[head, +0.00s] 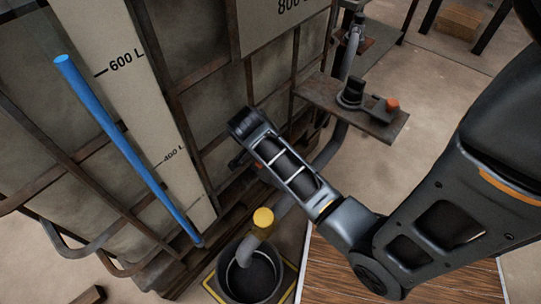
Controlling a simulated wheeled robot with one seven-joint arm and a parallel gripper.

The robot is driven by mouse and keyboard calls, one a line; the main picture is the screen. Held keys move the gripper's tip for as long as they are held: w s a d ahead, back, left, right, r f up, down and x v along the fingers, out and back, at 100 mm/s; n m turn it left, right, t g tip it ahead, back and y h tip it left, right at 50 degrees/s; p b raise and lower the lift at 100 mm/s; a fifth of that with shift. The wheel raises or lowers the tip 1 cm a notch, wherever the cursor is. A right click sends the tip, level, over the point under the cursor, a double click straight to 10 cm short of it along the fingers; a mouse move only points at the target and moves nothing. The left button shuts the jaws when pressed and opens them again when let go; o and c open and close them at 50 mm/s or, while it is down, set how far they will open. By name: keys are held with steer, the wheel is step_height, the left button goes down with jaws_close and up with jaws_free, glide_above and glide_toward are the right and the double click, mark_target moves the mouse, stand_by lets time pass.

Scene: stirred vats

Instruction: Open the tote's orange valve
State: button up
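The tote (215,92) is a large grimy container in a rusty metal frame, filling the left and middle of the head view. A dark valve-like fitting (352,94) with an orange-red end (392,104) sits on a rusty bracket right of the tote. A small orange-red patch (259,164) shows low by the tote, just left of my arm; my arm partly hides what it belongs to. The dark end of my arm (246,123) is in front of the tote's lower wall. My fingers cannot be made out, so their opening and any contact are hidden.
A blue rod (125,145) leans along the tote's level scale. A grey bucket (249,278) stands on the floor below a yellow-capped pipe (263,218). A wooden surface (400,280) lies below my arm.

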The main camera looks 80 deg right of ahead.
jaws_close()
stand_by(0.5)
